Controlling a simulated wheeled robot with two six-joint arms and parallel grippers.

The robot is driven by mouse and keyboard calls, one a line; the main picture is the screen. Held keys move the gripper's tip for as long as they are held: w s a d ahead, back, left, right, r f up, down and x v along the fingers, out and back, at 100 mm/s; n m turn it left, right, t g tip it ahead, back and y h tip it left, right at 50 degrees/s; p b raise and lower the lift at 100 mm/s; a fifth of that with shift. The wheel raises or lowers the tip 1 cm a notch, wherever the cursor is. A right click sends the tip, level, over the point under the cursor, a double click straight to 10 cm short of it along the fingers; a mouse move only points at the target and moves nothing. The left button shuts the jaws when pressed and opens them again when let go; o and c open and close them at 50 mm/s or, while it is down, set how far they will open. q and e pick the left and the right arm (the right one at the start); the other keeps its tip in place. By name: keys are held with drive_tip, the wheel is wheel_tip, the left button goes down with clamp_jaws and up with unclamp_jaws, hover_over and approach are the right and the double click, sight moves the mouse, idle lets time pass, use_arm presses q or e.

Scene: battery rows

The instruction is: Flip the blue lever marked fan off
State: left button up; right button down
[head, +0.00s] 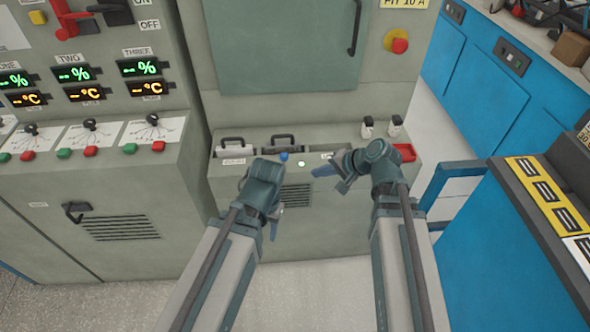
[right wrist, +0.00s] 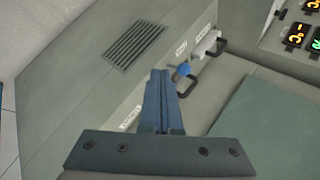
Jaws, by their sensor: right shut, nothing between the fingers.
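A blue ball-topped lever (head: 283,157) stands on the ledge of the low grey cabinet (head: 335,135). It also shows in the right wrist view (right wrist: 183,71), just beyond and to the right of my fingertips. My right gripper (head: 322,172) is shut and empty, pointing left, to the right of the blue knob and apart from it. In the right wrist view its blue fingers (right wrist: 160,78) lie together. My left gripper (head: 273,226) hangs in front of the cabinet, below the knob; its jaw opening is unclear. The small labels are too blurred to read.
A control panel (head: 95,140) is at left and a blue bench (head: 500,200) at right.

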drive_tip(key=shift+w+d+r+m+t+y+b, duration=0.2)
drive_tip(key=shift+w+d+m+t, duration=0.15)
drive_tip(key=shift+w+d+m, duration=0.15)
drive_tip(key=shift+w+d+r+m+t+y+b, duration=0.1)
drive_tip(key=shift+w+d+m+t+b, duration=0.05)
drive_tip(key=shift+w+d+m+t, duration=0.35)
drive_tip(key=shift+d, duration=0.1)
drive_tip(key=b, duration=0.6)
approach(284, 159)
drive_tip(key=w+a+f, duration=0.2)
drive_tip(key=w+f, duration=0.2)
drive_tip(key=f, duration=0.1)
drive_tip(key=shift+a, duration=0.1)
drive_tip(key=shift+g+p, duration=0.25)
drive_tip(key=shift+p, duration=0.05)
